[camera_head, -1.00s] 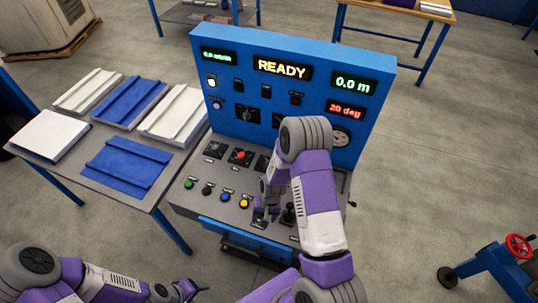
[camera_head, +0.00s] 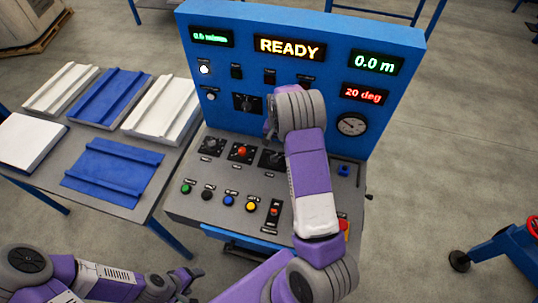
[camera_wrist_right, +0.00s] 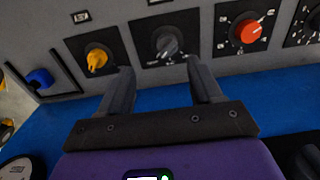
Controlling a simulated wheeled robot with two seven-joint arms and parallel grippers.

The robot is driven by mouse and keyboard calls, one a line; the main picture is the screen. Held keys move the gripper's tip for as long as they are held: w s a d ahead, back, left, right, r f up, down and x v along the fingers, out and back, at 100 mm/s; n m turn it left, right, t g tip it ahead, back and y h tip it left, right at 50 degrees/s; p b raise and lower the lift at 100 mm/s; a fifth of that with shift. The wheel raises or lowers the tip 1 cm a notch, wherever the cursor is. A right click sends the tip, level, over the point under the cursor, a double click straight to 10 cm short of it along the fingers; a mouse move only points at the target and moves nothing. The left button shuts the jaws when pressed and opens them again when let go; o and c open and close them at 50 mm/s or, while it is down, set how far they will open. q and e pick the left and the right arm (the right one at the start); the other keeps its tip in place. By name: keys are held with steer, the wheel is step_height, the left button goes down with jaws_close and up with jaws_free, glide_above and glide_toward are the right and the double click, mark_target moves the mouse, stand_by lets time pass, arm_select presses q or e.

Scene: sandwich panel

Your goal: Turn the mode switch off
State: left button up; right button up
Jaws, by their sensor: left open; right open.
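The labels are too small for me to tell which control is the mode switch. A row of rotary knobs crosses the back of the sloped console: a dark knob (camera_head: 212,145), a red knob (camera_head: 242,151) and another dark knob (camera_head: 272,158). In the right wrist view a grey knob (camera_wrist_right: 167,42) lies just beyond my fingertips, between a yellow knob (camera_wrist_right: 96,58) and the red knob (camera_wrist_right: 249,31). My right gripper (camera_wrist_right: 160,75) is open and empty, apart from the knobs. In the head view my right arm hides the yellow knob. My left gripper (camera_head: 188,278) is open, low at left.
The blue upright panel (camera_head: 225,120) rises close behind the knobs. Coloured buttons (camera_head: 228,200) and a slotted switch (camera_head: 273,213) sit along the console front. A blue switch (camera_head: 344,169) is at the right. A table with panels (camera_head: 120,197) stands at left.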

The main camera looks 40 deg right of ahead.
mark_target(274, 155)
steer(key=w+f, duration=0.1)
steer(key=f+b, duration=0.1)
steer(key=shift+w+f, duration=0.3)
steer(key=shift+w, duration=0.05)
steer(key=shift+f, duration=0.2)
steer(key=shift+s+f, duration=0.1)
steer(key=shift+f, duration=0.25)
arm_select(q)
steer(key=shift+w+f+b, duration=0.15)
steer(key=shift+w+f, duration=0.2)
steer(key=shift+f, duration=0.35)
steer(key=shift+w+f+b, duration=0.15)
steer(key=shift+w+f, duration=0.2)
steer(key=shift+f, duration=0.3)
arm_select(e)
steer(key=shift+f, duration=3.05)
steer(key=c, duration=1)
steer(key=shift+c, duration=0.2)
